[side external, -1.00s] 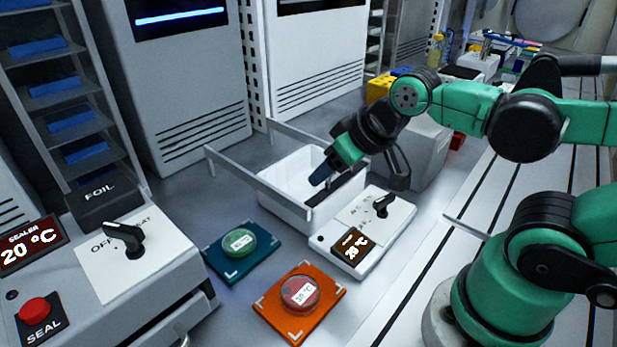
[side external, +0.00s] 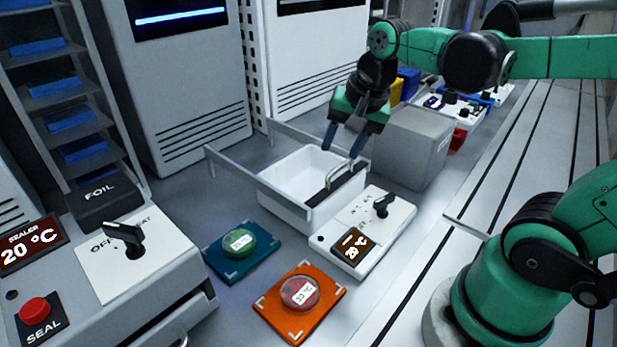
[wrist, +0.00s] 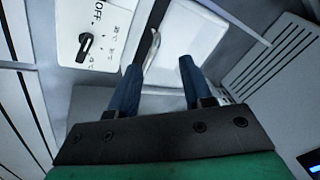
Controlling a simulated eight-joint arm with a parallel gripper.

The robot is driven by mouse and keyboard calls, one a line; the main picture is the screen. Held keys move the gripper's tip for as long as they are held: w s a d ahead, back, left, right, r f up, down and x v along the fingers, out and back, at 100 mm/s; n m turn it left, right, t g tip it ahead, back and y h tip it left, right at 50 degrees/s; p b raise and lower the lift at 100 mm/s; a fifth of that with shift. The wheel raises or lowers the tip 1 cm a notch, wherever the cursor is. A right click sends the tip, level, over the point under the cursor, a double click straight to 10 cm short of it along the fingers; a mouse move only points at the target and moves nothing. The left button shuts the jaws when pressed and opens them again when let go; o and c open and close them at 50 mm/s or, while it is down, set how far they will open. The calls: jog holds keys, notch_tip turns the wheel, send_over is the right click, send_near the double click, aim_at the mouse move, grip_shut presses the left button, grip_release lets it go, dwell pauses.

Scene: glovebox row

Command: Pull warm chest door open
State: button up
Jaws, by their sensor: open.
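The warm chest (side external: 285,212) is a white box on the bench, with its pale inside visible from above. A dark strip with a metal bar handle (side external: 338,173) runs along its right side. I cannot tell whether a clear door covers the inside. My gripper (side external: 341,151) is open and empty, pointing down just above and behind the handle. In the wrist view, the handle (wrist: 152,48) shows ahead of the fingertips, nearer the left finger; no contact is clear. The chest's panel (side external: 375,222) carries a black knob and a 20 °C display.
Two thin rails (side external: 230,168) extend left from the chest. A grey box (side external: 415,150) stands close right of my gripper. A green dish (side external: 240,242) sits on a teal pad and a red dish (side external: 300,291) on an orange pad. The sealer (side external: 130,265) is at left.

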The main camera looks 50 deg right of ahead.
aim_at(341, 166)
jog(key=shift+w+d+f+m+g, duration=0.3)
jog(key=shift+d+f+m, duration=0.2)
jog(key=shift+f+m, duration=0.5)
jog(key=shift+w+d+f+m+g, duration=0.3)
jog(key=shift+d+f+m, duration=0.3)
jog(key=shift+m, duration=0.75)
jog(key=shift+w+d+f+m+g, duration=0.3)
jog(key=shift+d+f+m, duration=0.1)
jog(key=shift+f+m, duration=0.65)
jog(key=shift+r, duration=0.1)
grip_shut()
